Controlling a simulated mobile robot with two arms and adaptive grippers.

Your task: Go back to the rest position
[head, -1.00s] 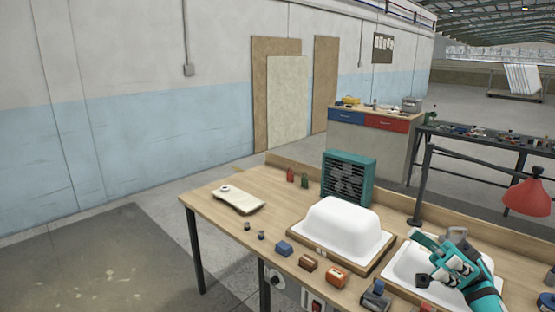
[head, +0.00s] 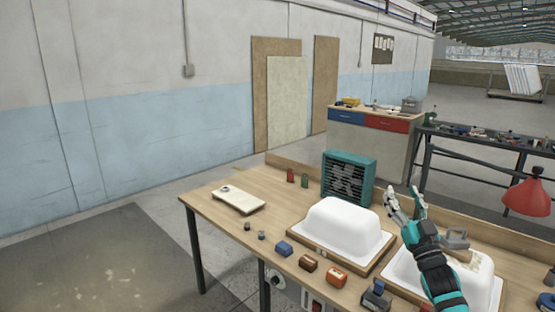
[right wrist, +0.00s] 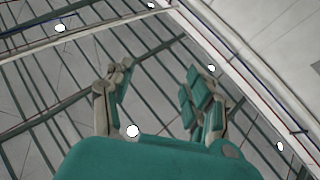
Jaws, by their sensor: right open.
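My right gripper (head: 408,205) is open and empty, raised above the workbench with its fingers pointing up. In the right wrist view its two fingers (right wrist: 158,95) stand apart with only the ceiling beyond them. My right arm hides part of the right white bathtub shell (head: 482,285), which lies on a wooden board. A grey tool with a handle (head: 455,240) rests on top of that shell. The left white bathtub shell (head: 340,228) sits upside down on its own wooden board. My left gripper does not show.
A teal fan heater (head: 348,178) stands at the bench's back. Blue, brown and orange blocks (head: 308,262) line the front edge, and a pale board (head: 238,200) lies at the left. A red lamp (head: 527,197) hangs at the right.

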